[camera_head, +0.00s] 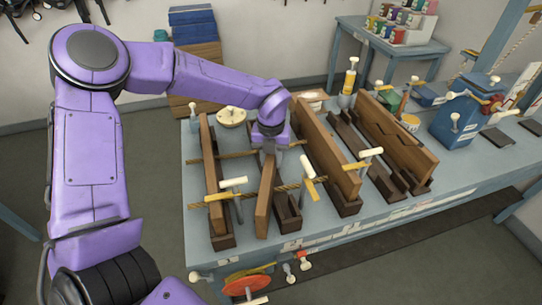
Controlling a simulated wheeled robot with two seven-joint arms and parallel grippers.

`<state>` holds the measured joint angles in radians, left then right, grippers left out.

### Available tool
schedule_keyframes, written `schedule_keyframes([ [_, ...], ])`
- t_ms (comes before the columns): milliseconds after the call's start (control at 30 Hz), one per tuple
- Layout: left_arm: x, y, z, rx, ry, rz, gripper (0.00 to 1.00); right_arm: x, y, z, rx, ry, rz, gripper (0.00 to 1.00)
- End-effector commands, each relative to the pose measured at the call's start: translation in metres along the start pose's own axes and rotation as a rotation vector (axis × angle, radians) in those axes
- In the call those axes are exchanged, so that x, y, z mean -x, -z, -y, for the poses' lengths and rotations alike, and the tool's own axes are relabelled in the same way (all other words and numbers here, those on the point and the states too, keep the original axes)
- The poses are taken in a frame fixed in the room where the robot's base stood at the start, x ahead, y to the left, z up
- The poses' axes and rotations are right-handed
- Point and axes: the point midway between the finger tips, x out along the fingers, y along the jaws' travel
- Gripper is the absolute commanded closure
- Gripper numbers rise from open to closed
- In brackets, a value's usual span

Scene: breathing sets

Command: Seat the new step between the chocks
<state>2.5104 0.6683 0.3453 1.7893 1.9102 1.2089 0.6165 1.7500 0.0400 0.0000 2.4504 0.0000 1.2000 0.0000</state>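A thin brown board (265,203), which looks like the step, stands on edge on the grey-blue bench. My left gripper (269,152) is over its far part, with its fingers pointing down and the board between them; the fingertips are partly hidden. A dark brown chock (288,213) lies close along the board's right side. Another dark chock (223,241) is at the foot of an upright board (211,165) to the left. I cannot tell whether the held board touches the chock or the bench. My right gripper is not in view.
A taller board (325,147) stands to the right, with more dark wooden pieces (365,155) beyond it. Clamp bars (287,187) with white handles (233,183) cross the boards. A blue machine (455,122) stands at the right. The front right bench top is mostly clear.

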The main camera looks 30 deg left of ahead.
Motion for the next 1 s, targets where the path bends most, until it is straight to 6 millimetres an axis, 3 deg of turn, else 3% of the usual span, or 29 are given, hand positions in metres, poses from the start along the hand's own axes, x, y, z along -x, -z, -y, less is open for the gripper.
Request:
schedule_keyframes([
  [167,0.001,-0.001,0.0,0.0,0.001,0.003,1.0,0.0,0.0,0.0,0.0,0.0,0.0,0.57],
  [200,0.0,0.0,0.0,0.0,0.0,0.001,0.62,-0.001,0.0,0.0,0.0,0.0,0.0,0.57],
  [267,0.0,0.0,0.0,0.0,0.0,0.001,0.43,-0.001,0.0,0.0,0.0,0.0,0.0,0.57],
  [533,0.001,0.0,0.0,0.0,0.0,0.001,0.43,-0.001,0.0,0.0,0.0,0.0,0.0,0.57],
  [667,0.012,-0.001,0.0,0.001,0.001,0.004,0.43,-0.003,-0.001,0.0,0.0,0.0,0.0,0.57],
  [1000,0.093,-0.001,0.0,0.001,0.002,0.005,0.43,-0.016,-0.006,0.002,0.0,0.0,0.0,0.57],
])
